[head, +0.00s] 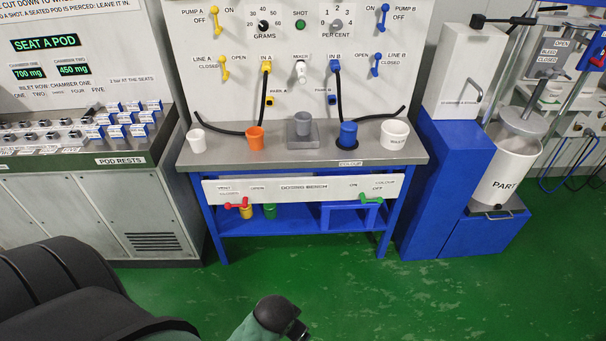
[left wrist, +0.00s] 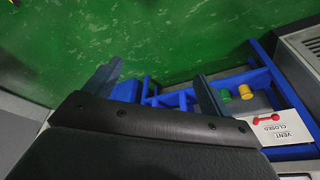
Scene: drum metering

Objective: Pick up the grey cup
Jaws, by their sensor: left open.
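The grey cup (head: 303,123) stands upright on a square grey stand (head: 301,142) in the middle of the steel bench top (head: 365,160). It is not visible in the left wrist view. My left gripper (left wrist: 157,72) is open and empty in the left wrist view, with its two fingers apart over the green floor and the blue bench frame. It is away from the grey cup. My dark arm links show at the bottom left of the head view. My right gripper is not in view.
An orange cup (head: 255,138) and white cup (head: 196,141) stand left of the grey cup; a blue cup (head: 348,134) and wide white pot (head: 395,134) stand right. Black hoses (head: 264,97) hang near the cups. Yellow (head: 246,211) and green (head: 270,211) cups sit on the lower shelf.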

